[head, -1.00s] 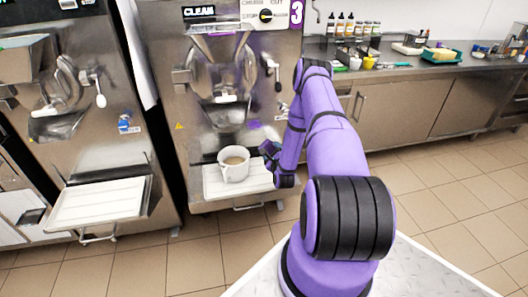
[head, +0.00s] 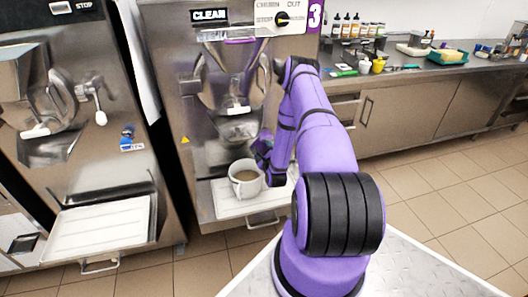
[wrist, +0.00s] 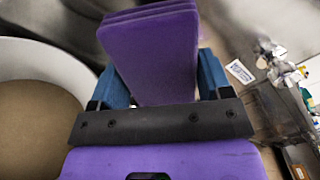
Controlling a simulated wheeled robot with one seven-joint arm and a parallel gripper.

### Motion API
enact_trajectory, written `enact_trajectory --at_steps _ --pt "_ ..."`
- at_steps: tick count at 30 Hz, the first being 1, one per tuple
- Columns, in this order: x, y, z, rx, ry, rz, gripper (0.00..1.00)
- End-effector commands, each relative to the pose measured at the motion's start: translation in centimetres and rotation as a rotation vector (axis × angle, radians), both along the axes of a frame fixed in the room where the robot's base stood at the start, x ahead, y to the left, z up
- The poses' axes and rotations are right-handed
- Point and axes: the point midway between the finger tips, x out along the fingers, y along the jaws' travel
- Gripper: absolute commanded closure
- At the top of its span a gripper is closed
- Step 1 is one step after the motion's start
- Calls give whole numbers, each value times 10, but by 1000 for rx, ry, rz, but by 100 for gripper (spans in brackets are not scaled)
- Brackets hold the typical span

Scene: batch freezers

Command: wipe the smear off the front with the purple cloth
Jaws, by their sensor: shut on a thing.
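My gripper (wrist: 160,78) has blue fingers, shut on the folded purple cloth (wrist: 150,45), which stands out ahead of them in the wrist view. In the head view my gripper (head: 262,158) is low at the front (head: 196,152) of the freezer marked 3, just behind and right of the tub. In the wrist view the cloth reaches toward the grey metal front; whether it touches is not clear. I cannot make out the smear in either view now; my arm and the cloth cover part of the front.
A white tub (head: 246,190) with brownish contents stands on freezer 3's tray (head: 228,208), close left of my gripper; it also fills the left of the wrist view (wrist: 50,62). Another freezer (head: 70,170) stands left. A counter (head: 400,80) with bottles is right.

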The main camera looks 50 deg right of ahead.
Motion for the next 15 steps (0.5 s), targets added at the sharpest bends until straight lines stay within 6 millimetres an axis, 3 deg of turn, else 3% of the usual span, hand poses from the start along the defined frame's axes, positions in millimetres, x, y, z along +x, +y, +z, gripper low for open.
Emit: enact_trajectory --at_steps 15 --pt "36 -21 0 -2 0 1 47"
